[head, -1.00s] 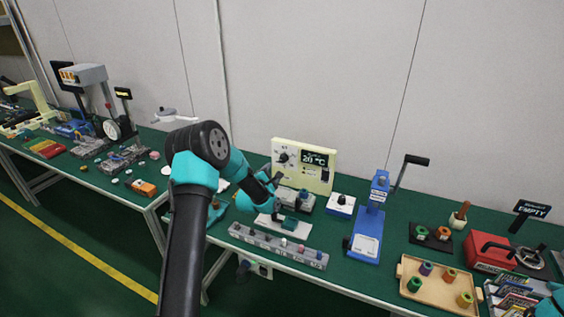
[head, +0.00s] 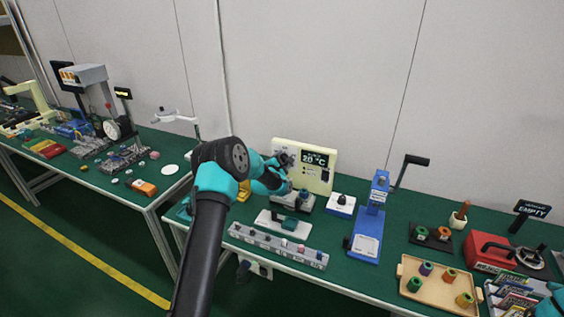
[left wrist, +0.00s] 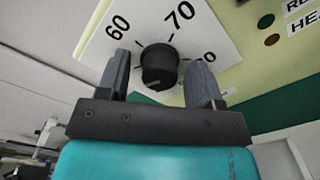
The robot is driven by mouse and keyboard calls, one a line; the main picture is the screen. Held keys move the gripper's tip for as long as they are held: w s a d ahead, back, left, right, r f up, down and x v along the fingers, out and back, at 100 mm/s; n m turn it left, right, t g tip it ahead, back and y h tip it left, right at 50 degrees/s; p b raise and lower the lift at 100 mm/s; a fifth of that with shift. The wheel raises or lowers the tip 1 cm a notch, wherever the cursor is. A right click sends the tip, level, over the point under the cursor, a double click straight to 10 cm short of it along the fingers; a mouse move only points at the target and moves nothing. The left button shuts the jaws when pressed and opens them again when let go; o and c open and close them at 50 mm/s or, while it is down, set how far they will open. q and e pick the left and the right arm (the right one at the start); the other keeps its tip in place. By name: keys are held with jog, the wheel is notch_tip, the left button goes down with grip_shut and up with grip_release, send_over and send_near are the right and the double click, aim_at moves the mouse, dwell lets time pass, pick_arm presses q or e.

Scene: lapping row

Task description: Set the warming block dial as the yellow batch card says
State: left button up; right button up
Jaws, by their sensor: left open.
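The warming block's cream panel (head: 331,180) stands at the back of the bench, with a dark display reading about 20 °C. Its black dial knob (left wrist: 158,68) sits on a white scale in the left wrist view, where 60 and 70 show and another number is partly hidden by a finger. A pale mark shows on the knob's lower part. My left gripper (left wrist: 161,62) is open, its fingers on either side of the knob with gaps visible. In the head view the left gripper (head: 286,161) covers the dial. I cannot make out a yellow batch card.
A grey block (head: 305,201) stands in front of the panel, with a grey numbered rack (head: 278,244) nearer the edge. A white box (head: 341,205) and a blue lever press (head: 368,225) stand to the right. A wooden tray (head: 430,300) holds several spools.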

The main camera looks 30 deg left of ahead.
pick_arm(q)
jog(key=shift+c, duration=0.4)
jog(key=c, duration=0.8)
jog(key=shift+c, duration=0.2)
jog(key=shift+m, duration=0.5)
jog(key=m, duration=0.5)
jog(key=shift+m, duration=0.4)
jog(key=o, duration=0.9)
jog(key=shift+s, duration=0.15)
